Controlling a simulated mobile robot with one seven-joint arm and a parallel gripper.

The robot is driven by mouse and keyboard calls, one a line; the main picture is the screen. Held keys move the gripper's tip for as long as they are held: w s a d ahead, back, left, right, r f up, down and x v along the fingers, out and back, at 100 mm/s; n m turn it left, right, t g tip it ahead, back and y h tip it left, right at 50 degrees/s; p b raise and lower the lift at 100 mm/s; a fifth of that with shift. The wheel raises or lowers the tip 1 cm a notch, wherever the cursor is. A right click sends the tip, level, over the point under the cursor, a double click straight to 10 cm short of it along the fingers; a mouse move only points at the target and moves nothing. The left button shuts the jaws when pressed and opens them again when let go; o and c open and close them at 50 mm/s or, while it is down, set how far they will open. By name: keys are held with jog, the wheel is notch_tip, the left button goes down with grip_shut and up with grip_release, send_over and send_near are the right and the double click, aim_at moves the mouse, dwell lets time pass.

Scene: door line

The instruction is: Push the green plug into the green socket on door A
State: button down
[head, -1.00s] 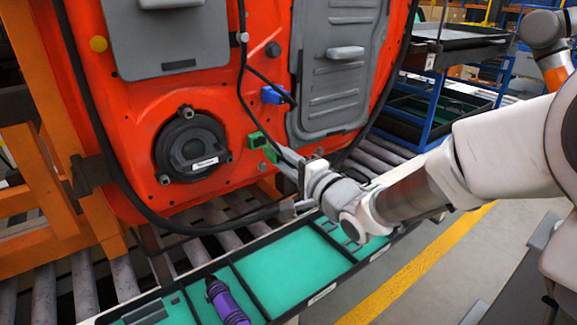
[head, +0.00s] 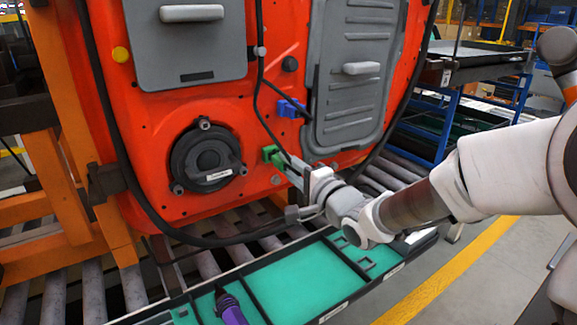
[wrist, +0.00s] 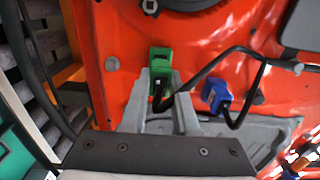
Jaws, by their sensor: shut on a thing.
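The green socket (head: 269,152) is on the lower middle of the orange door. The green plug (head: 278,160) is right at it, with no clear gap showing in the head view. My gripper (head: 290,172) is shut on the plug. In the wrist view, the grey fingers (wrist: 162,92) lie on both sides of the plug (wrist: 163,76), and a black cable bends away from it to the right. The socket (wrist: 160,54) shows just beyond, in line with the plug. I cannot tell how deep the plug sits.
A blue connector (head: 290,108) with its own cable is above and right of the green socket. A round black speaker (head: 206,158) is to the left. Below the door runs a green-lined tray (head: 300,275) holding a purple tool (head: 230,310). A black cable loop hangs close under my gripper.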

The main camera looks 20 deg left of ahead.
jog(key=shift+x, duration=1.25)
dwell(0.4)
jog(key=shift+r, duration=0.1)
jog(key=c, duration=0.6)
grip_release()
jog(key=shift+d, duration=0.1)
jog(key=p+v, duration=0.1)
jog(key=v, duration=1.6)
jog(key=shift+s, duration=0.2)
jog(key=shift+s+d, duration=0.1)
jog(key=shift+d, duration=0.05)
